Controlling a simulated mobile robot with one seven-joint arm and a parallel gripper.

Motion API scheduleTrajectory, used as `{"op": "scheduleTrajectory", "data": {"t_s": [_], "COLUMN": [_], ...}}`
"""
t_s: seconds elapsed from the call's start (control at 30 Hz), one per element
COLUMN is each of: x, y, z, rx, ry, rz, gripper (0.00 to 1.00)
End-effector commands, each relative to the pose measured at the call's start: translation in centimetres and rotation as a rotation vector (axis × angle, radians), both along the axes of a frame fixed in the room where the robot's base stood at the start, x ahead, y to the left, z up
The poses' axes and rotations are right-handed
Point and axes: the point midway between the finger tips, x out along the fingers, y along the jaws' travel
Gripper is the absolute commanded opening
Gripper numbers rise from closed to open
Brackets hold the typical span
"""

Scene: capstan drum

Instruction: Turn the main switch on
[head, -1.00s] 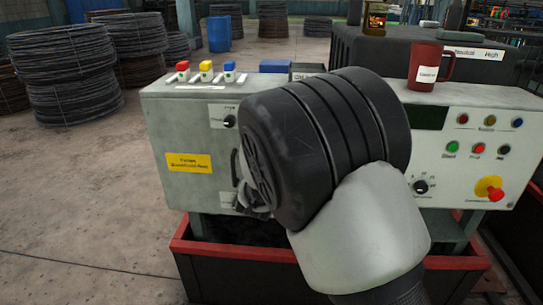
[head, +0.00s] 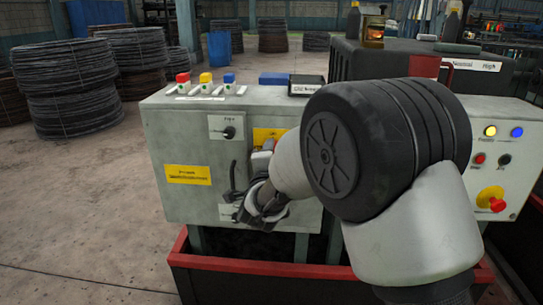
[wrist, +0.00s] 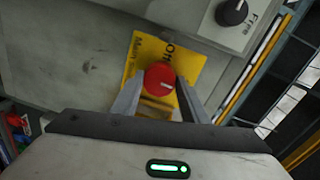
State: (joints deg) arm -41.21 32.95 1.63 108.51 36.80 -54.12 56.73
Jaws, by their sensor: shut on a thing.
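In the head view the yellow plate (head: 263,134) shows on the front of the grey control cabinet (head: 182,140). My arm comes in from the right and covers the plate's lower part and most of the knob there. The knob's exact angle relative to the lettering is hard to read.
A black selector knob (head: 229,132) on a pale plate sits left of the switch. A red mushroom button (head: 497,204) is far right. A red-rimmed bin (head: 270,266) stands below. Floor at left is open.

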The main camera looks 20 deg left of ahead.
Motion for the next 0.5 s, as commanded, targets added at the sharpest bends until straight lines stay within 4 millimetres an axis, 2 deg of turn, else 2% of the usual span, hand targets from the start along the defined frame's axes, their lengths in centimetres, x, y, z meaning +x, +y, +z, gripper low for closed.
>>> {"op": "scheduleTrajectory", "data": {"t_s": [0.33,0.37,0.47,0.5], "x": [-0.07,-0.07,-0.06,-0.06], "y": [0.13,0.13,0.11,0.10], "z": [-0.01,-0.01,-0.01,-0.01], "rx": [0.006,0.006,0.005,0.005], "ry": [0.002,0.002,0.002,0.002], "rz": [0.002,0.002,0.002,0.002], "gripper": [0.18,0.42,0.59,0.59]}}
